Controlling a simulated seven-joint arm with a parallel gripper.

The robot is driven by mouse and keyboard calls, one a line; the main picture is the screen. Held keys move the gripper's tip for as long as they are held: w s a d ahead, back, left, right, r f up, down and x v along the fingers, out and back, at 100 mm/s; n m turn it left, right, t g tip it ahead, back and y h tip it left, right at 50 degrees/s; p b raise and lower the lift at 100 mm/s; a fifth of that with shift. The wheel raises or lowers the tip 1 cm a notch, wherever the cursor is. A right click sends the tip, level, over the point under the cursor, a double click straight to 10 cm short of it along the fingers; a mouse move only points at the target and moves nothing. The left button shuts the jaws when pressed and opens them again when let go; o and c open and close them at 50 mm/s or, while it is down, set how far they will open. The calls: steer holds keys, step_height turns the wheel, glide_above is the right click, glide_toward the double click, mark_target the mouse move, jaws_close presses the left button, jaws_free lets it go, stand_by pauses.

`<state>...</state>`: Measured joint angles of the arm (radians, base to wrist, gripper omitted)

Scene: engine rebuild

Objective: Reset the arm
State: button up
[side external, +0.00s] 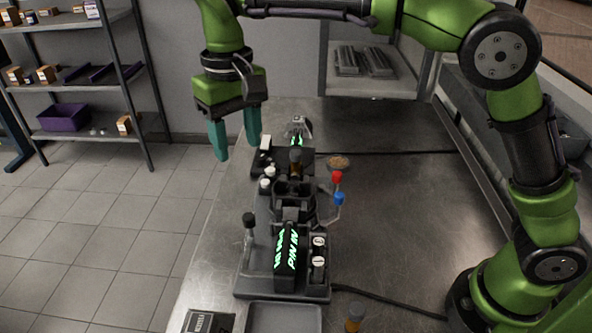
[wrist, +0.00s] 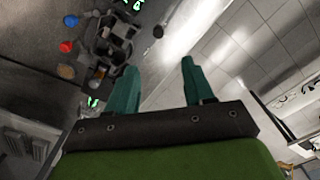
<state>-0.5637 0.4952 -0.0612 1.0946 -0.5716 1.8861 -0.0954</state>
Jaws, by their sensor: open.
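My green arm reaches over the metal bench from the right in the side external view. My gripper (side external: 235,140) hangs fingers-down at the bench's far left edge, above and left of the fixture. Its two teal fingers are apart with nothing between them. The wrist view also shows my gripper (wrist: 156,85) with its fingers spread and empty. The dark engine fixture (side external: 292,205) stands on the bench, clear of my fingers. Its front block (side external: 287,250) carries glowing green lettering that looks like "PIN IN".
A red knob (side external: 337,178) and a blue knob (side external: 340,199) stick out right of the fixture. A grey tray (side external: 284,318) lies at the front. A shelf rack (side external: 75,75) with boxes and a purple bin (side external: 62,117) stands at the left. The bench right of the fixture is mostly clear.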

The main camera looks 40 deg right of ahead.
steer(key=s+d+f+m+t+y, duration=0.2)
steer(key=s+d+m+t, duration=0.2)
steer(key=s+d, duration=1.4)
steer(key=d+t, duration=0.3)
steer(key=shift+f, duration=0.15)
